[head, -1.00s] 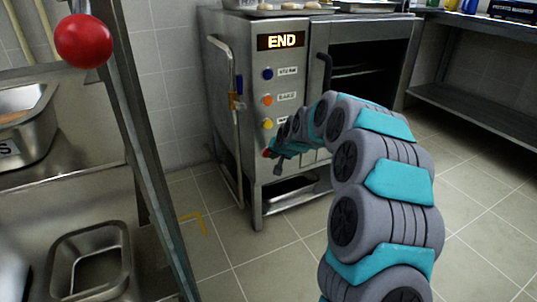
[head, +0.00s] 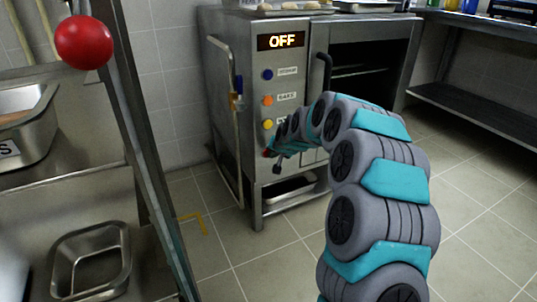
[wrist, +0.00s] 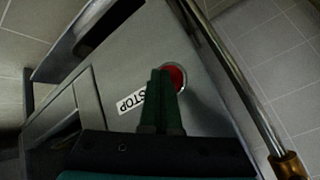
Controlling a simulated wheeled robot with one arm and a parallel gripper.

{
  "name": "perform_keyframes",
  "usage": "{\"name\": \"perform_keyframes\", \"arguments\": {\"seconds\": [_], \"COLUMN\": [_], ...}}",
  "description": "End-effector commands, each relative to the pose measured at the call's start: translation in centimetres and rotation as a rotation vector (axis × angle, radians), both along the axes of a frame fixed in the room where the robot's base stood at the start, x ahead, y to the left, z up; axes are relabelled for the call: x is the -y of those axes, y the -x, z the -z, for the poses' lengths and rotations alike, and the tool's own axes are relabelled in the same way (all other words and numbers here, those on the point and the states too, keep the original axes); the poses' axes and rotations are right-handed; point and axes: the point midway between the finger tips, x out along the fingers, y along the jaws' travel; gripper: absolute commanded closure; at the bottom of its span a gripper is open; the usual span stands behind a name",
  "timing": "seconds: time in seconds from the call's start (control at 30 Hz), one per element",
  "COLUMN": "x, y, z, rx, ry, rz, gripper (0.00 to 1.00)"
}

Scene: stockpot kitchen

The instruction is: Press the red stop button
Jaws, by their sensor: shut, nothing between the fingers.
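The red stop button (wrist: 178,77) sits in a round pale ring on the oven's steel front, beside a STOP label (wrist: 131,101) in the wrist view. My gripper (wrist: 161,74) is shut and empty. Its fingertips are at the button and cover its left part; whether they still touch it is hard to tell. In the head view a bit of the red button (head: 266,153) shows low on the oven panel, at the end of my arm. The oven display (head: 281,41) reads OFF.
Blue (head: 267,74), orange (head: 267,100) and yellow (head: 267,124) buttons sit above on the oven (head: 245,180). A metal bar (wrist: 240,75) stands right of the fingers in the wrist view. A red ball (head: 84,42) is on a post at left. Floor is clear at right.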

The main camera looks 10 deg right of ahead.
Motion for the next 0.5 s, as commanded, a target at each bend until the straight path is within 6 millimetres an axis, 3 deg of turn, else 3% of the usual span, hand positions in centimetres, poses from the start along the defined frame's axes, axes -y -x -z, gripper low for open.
{"name": "perform_keyframes", "arguments": {"seconds": [0.5], "x": [0.5], "y": [1.5], "z": [0.1], "rx": [-0.001], "ry": [0.0], "rz": [0.0], "gripper": [1.0]}}
